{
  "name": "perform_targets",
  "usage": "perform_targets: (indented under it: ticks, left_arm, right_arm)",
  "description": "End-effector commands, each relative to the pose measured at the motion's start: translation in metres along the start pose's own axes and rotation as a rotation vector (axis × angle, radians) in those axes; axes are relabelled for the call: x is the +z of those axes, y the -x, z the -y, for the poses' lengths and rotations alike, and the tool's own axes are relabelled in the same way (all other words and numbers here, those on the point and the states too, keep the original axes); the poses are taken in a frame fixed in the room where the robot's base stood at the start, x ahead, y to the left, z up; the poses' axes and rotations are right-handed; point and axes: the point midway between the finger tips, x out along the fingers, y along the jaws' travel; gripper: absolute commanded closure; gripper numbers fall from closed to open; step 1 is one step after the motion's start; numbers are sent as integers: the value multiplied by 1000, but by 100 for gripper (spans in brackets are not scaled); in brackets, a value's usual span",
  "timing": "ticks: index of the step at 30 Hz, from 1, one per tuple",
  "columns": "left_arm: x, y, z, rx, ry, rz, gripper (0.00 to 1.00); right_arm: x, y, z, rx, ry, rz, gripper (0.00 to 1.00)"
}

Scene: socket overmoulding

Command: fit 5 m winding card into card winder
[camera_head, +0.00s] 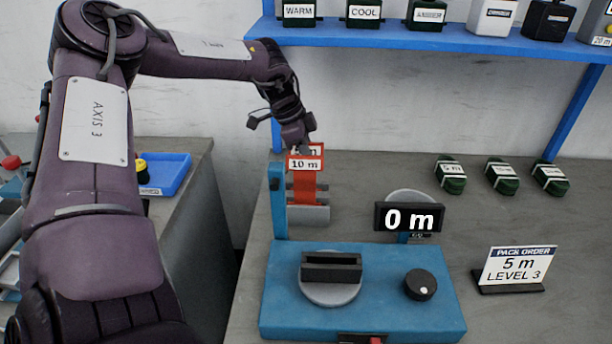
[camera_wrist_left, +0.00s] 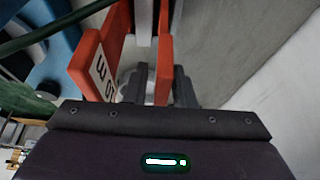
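A red winding card marked 10 m (camera_head: 305,165) stands at the front of a grey rack (camera_head: 310,215). Directly behind it is a second red card (camera_head: 308,149), its label mostly covered. My left gripper (camera_head: 304,147) is at the top of these cards. In the left wrist view the 10 m card (camera_wrist_left: 97,65) is to the left, and another red card (camera_wrist_left: 164,65) reaches between my fingers (camera_wrist_left: 160,88). I cannot tell whether they press on it. The card winder (camera_head: 400,270) is blue, with an empty dark slotted holder (camera_head: 331,268) on its round plate. My right gripper is not in view.
A 0 m display (camera_head: 409,218) and a black knob (camera_head: 420,285) belong to the winder. A pack order sign (camera_head: 515,268) reads 5 m, level 3. Several green-black blocks (camera_head: 502,177) lie at the right. A blue shelf (camera_head: 430,38) hangs above.

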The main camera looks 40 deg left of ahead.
Motion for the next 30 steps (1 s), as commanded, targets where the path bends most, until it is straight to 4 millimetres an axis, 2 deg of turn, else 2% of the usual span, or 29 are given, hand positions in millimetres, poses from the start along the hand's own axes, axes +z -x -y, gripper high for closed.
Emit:
perform_targets:
  ticks: [1, 5, 19, 26, 30]
  left_arm:
    - [0, 0, 0, 0, 0, 0, 84]
    - [0, 0, 0, 0, 0, 0, 100]
    - [-1, 1, 0, -1, -1, 0, 100]
    - [-8, 17, 1, -3, -3, -1, 100]
    - [7, 18, 1, -1, 4, -76, 100]
  right_arm:
    - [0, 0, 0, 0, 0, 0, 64]
    - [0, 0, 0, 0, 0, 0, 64]
    - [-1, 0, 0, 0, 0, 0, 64]
    - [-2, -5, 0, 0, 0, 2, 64]
    - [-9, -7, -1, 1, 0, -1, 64]
